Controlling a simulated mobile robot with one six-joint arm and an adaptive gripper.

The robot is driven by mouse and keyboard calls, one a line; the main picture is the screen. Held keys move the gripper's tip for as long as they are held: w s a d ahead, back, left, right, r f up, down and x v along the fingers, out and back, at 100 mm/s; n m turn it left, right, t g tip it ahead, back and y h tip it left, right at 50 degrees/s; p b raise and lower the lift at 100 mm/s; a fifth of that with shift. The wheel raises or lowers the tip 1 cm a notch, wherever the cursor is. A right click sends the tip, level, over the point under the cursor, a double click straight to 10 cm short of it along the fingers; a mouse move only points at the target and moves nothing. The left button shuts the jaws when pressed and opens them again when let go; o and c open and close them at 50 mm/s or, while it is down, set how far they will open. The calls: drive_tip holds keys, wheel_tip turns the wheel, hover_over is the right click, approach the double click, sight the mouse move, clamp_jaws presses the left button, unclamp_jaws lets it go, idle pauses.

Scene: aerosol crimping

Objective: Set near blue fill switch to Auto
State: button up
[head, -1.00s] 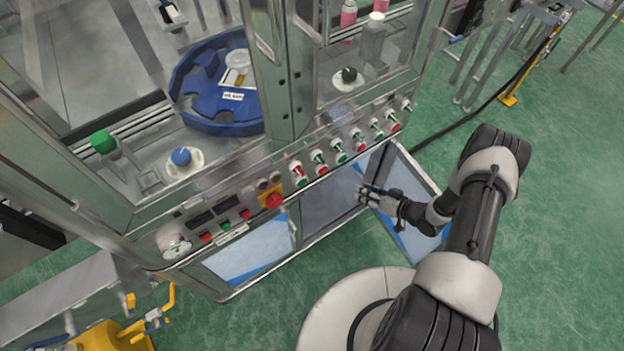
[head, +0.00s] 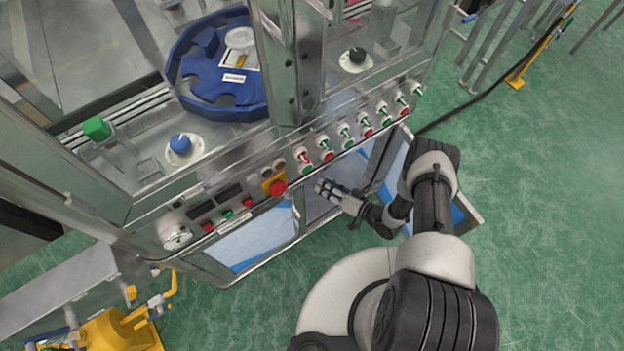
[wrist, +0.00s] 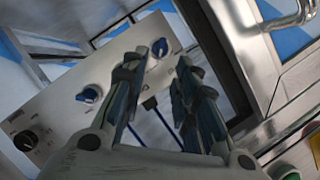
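In the wrist view a pale control panel (wrist: 60,110) carries two blue knobs and one black knob. One blue knob (wrist: 88,94) sits mid-panel, left of my fingers. The other blue knob (wrist: 160,47) is farther up and right, just beyond my fingertips. The black knob (wrist: 27,139) is at the lower left. The lettering is too small to read, so I cannot tell the settings. My gripper (wrist: 163,68) has its fingers apart with nothing between them. In the head view my gripper (head: 326,188) is low at the open front of the machine; the panel is hidden there.
An open door (head: 462,208) hangs to the right of my arm. Above my gripper a sloped strip holds a red stop button (head: 277,187) and several red and green switches. A blue dial (head: 181,145) and blue star wheel (head: 222,112) sit higher. Metal framing (wrist: 240,60) is close on the right.

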drive_tip(key=b+x, duration=0.1)
drive_tip(key=x, duration=0.6)
drive_tip(key=shift+b, duration=0.3)
drive_tip(key=shift+c, duration=0.5)
clamp_jaws()
